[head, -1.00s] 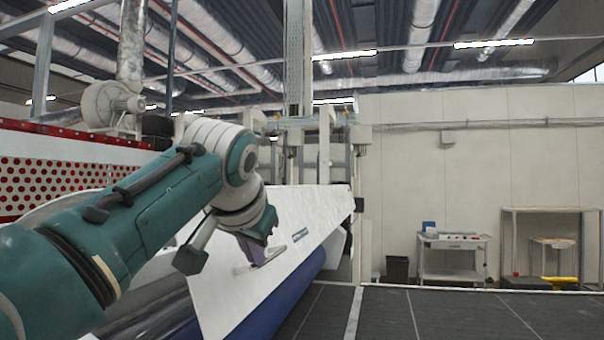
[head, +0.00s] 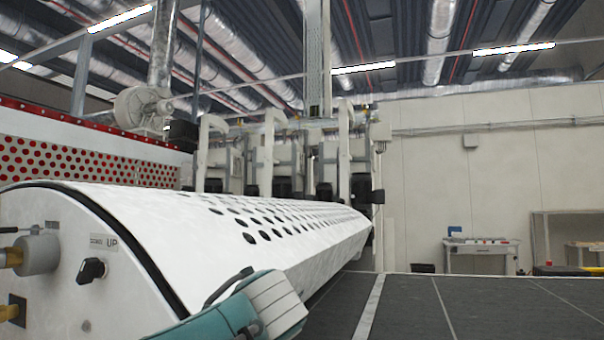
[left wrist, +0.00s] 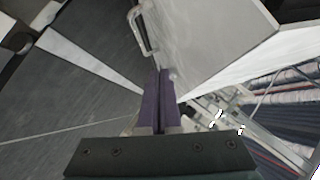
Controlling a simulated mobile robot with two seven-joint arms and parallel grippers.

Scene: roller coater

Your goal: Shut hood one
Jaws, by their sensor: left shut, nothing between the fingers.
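The long white hood (head: 180,235), with rows of dark holes, covers the machine in the head view. Its near edge lies along the curved end plate (head: 60,260), and no roller shows beneath it. Its lower front is partly hidden by my left arm. In the left wrist view a white panel (left wrist: 215,35) carries a metal handle (left wrist: 141,30). My left gripper (left wrist: 161,75) is shut and empty, its purple fingers close to the panel and just below the handle in that picture. Whether they touch the panel cannot be told. My right gripper is not in view.
The end plate has a black switch (head: 91,270) and an "UP" label (head: 109,242). Dark floor (head: 470,305) lies open on the right. A white cart (head: 481,255) and a table (head: 568,235) stand by the far wall.

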